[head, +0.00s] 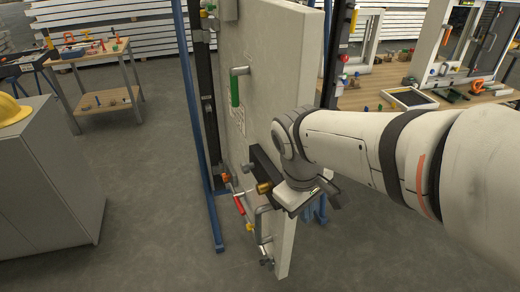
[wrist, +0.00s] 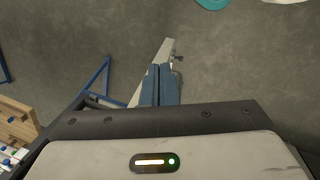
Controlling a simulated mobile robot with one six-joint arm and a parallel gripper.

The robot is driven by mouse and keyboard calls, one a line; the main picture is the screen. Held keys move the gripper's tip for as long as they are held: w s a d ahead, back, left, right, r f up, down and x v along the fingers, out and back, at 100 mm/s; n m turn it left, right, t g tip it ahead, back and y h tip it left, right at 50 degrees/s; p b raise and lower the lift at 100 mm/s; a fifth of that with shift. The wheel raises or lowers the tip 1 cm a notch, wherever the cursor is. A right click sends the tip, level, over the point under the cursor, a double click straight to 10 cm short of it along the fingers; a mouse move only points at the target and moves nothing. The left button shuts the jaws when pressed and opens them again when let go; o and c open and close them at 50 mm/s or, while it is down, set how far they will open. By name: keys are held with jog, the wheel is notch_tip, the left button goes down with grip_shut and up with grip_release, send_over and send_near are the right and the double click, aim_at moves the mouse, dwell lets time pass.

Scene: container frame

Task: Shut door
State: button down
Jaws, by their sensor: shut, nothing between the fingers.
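The door (head: 262,70) is a thick pale panel standing ajar in the middle of the head view, its edge swung out toward me. A green-sleeved handle (head: 236,88) sits high on its left face. Lower down are a dark block with a brass knob (head: 264,187) and grey and red latch rods (head: 239,205). In the wrist view the door (wrist: 168,47) is a narrow pale strip beyond my fingers. My gripper (wrist: 161,68) has two blue fingers pressed together, empty, near the door's top edge in that picture. Whether they touch the door cannot be told.
A blue upright frame (head: 199,130) with a foot on the floor stands left of the door. A grey cabinet (head: 50,175) with a yellow hard hat (head: 12,108) is at left. Workbenches stand behind on both sides. Grey floor between cabinet and frame is clear.

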jog(key=w+a+r+n+h, duration=0.1)
jog(key=w+a+n+h, duration=0.25)
jog(key=a+n, duration=0.6)
jog(key=n+t+h, duration=0.3)
jog(key=n, duration=0.3)
send_near(273, 206)
jog(key=x, duration=0.4)
jog(key=shift+d, duration=0.1)
jog(key=shift+w+d, duration=0.3)
jog(key=shift+d, duration=0.25)
jog(key=shift+d, duration=0.1)
